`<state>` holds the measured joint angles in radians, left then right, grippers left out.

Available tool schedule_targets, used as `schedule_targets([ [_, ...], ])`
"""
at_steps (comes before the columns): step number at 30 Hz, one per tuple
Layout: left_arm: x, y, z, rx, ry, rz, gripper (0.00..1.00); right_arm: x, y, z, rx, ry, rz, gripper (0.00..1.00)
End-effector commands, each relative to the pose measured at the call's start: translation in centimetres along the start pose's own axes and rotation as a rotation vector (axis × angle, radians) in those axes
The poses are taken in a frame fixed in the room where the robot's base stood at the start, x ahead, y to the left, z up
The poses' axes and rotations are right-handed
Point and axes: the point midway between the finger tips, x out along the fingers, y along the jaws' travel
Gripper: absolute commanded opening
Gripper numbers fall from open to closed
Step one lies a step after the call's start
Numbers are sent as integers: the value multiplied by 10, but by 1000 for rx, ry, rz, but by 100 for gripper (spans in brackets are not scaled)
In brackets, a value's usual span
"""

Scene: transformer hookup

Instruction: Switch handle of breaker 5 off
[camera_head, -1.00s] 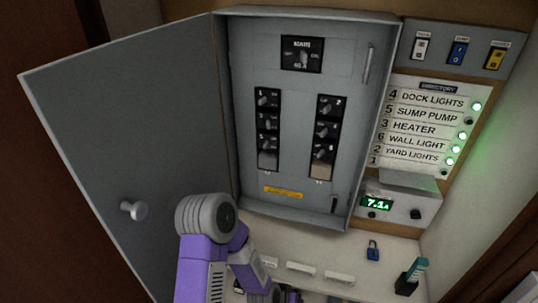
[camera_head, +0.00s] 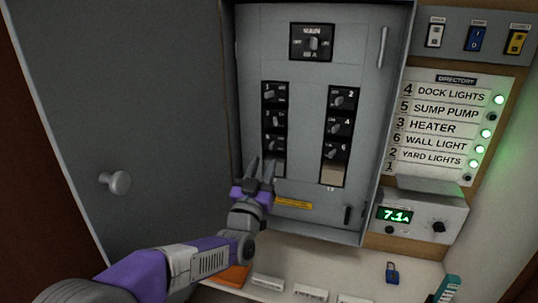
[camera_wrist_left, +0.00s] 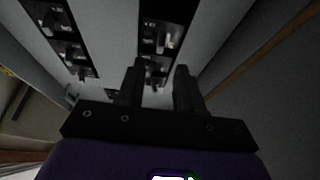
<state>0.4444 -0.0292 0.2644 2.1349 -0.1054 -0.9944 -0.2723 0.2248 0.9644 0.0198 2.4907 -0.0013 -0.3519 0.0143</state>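The open breaker panel (camera_head: 305,215) has two columns of black breakers. Breaker 5 (camera_head: 273,143) is the lowest of the left column, under 1 and 3; I cannot tell its handle's setting. My left gripper (camera_head: 260,166) is just below and in front of it, fingers pointing up and apart with nothing held. In the left wrist view the open fingers (camera_wrist_left: 158,75) straddle the lower end of a breaker column, with a small handle (camera_wrist_left: 157,62) showing between them. I cannot tell whether they touch it. My right gripper is not in view.
The panel door (camera_head: 110,120) stands open at the left. The directory (camera_head: 440,130) shows a dark lamp at SUMP PUMP, row 5. A meter (camera_head: 396,215) reads 7.1 A. A blue padlock (camera_head: 392,272) and an orange item (camera_head: 235,275) are on the counter.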

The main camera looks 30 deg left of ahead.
Motion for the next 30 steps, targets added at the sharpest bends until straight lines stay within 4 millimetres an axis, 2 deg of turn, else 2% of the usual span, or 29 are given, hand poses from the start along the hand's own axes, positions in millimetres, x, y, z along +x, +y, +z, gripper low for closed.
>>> schedule_targets([
  [3,19,0,1,-2,-2,0,36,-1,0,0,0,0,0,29],
  [10,48,0,1,-3,-2,0,36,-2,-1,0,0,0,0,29],
  [15,57,1,2,-2,-4,1,36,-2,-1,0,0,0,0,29],
  [23,58,0,2,-2,-4,1,36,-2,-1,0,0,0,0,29],
  [26,58,0,2,-2,-5,1,24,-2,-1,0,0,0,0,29],
  [30,58,0,2,-2,-5,1,2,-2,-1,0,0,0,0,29],
])
